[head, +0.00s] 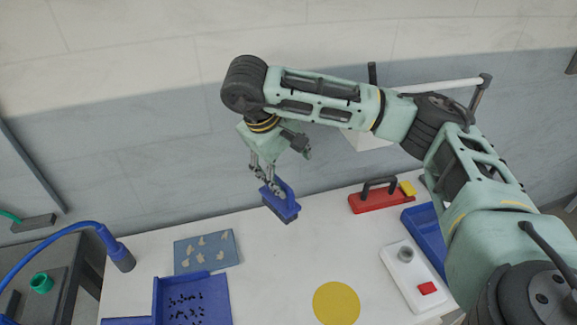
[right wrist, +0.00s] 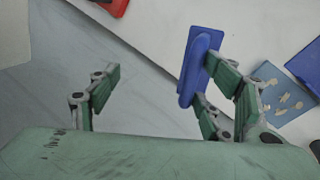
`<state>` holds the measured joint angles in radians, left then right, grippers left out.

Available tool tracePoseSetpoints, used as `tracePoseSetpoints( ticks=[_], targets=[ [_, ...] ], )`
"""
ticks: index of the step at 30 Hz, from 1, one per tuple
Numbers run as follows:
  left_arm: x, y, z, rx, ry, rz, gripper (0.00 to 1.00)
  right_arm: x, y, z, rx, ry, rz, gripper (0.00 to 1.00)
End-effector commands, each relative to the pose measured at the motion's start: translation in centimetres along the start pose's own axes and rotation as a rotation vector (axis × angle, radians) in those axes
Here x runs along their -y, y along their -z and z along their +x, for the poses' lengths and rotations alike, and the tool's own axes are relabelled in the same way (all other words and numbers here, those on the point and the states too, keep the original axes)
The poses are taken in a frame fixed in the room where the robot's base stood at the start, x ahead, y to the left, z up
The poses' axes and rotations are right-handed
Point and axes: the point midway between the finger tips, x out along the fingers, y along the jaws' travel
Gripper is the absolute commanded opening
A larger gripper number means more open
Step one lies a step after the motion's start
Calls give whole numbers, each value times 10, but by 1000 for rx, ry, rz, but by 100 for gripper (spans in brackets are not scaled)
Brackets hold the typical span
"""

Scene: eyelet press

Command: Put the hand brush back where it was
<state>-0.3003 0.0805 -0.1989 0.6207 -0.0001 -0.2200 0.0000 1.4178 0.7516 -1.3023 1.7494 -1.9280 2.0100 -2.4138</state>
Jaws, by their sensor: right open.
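The blue hand brush (head: 283,207) is at the back edge of the white table, below my right gripper (head: 268,184). In the right wrist view the brush (right wrist: 200,62) lies close against the fingers on the right of the picture. My right gripper (right wrist: 165,80) is open, with a wide gap to the finger on the left. One finger partly overlaps the brush; I cannot tell whether it touches. Whether the brush rests fully on the table is unclear. My left gripper is not in view.
A red block with a black handle (head: 382,200) stands at the back right, beside a blue tray (head: 424,232). A white fixture (head: 398,281), a yellow disc (head: 336,303), a blue-grey mat with pieces (head: 188,262) and a blue bin (head: 213,285) occupy the table. Its middle is clear.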

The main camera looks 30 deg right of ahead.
Motion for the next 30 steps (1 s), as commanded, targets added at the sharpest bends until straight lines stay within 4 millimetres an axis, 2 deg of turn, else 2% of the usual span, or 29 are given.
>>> tracePoseSetpoints(
  ticks=[1,8,20,26,30],
  targets=[
    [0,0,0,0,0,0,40,0,0,0,0,0,0,80],
    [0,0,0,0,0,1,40,0,0,0,0,0,0,100],
    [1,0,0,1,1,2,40,0,0,-2,-1,0,0,100],
    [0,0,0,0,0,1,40,0,2,-23,-6,-1,-1,100],
    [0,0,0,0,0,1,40,-1,2,-50,-8,-2,1,100]
  ],
)
